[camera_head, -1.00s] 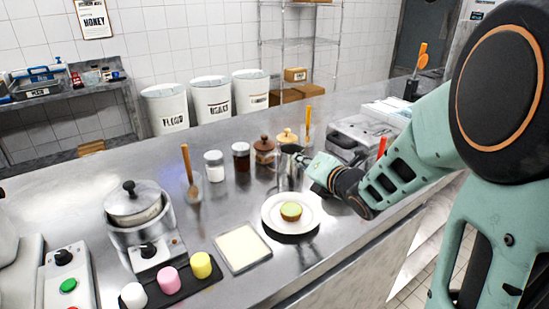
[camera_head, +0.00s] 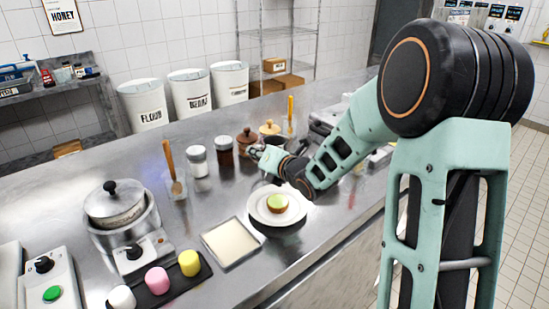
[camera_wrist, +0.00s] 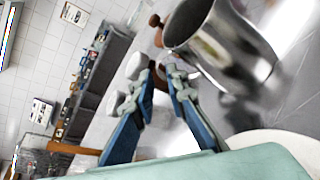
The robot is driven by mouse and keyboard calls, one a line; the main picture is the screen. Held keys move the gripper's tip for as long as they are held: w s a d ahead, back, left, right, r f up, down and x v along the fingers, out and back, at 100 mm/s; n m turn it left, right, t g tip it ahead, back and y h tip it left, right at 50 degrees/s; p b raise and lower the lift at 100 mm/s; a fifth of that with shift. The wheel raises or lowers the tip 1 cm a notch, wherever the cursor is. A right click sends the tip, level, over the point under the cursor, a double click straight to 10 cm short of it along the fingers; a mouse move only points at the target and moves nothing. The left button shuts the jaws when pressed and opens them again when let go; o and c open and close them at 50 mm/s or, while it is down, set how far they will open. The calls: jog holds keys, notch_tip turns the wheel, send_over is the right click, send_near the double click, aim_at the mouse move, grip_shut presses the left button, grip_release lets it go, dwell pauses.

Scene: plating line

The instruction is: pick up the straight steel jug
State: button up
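The straight steel jug (camera_wrist: 232,50) is large in the wrist view at the upper right, shiny with a dark open mouth. My gripper (camera_wrist: 158,73) has its two blue fingers apart with nothing held between them. The jug lies to the right of the fingers in that view, not between them. In the head view my gripper (camera_head: 259,151) is over the counter by the jars and covers most of the jug. Whether a finger touches the jug cannot be told.
A white plate (camera_head: 257,211) with a green-topped food item stands just in front of my gripper. Jars with brown (camera_head: 247,138) and tan lids stand behind it, and shakers (camera_head: 197,160) to the left. A square tray (camera_head: 232,242) lies nearer. The counter's far left is clear.

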jog(key=shift+x, duration=1.85)
jog(key=shift+r, duration=0.15)
jog(key=shift+d, duration=0.1)
grip_shut()
jog(key=shift+r, duration=0.1)
jog(key=shift+r, duration=0.7)
jog(key=s+d+r+p, duration=0.2)
jog(key=s+d+r, duration=0.6)
jog(key=s+r, duration=0.2)
jog(key=shift+s+d+r, duration=0.2)
jog(key=shift+s+r, duration=0.2)
jog(key=shift+r, duration=0.2)
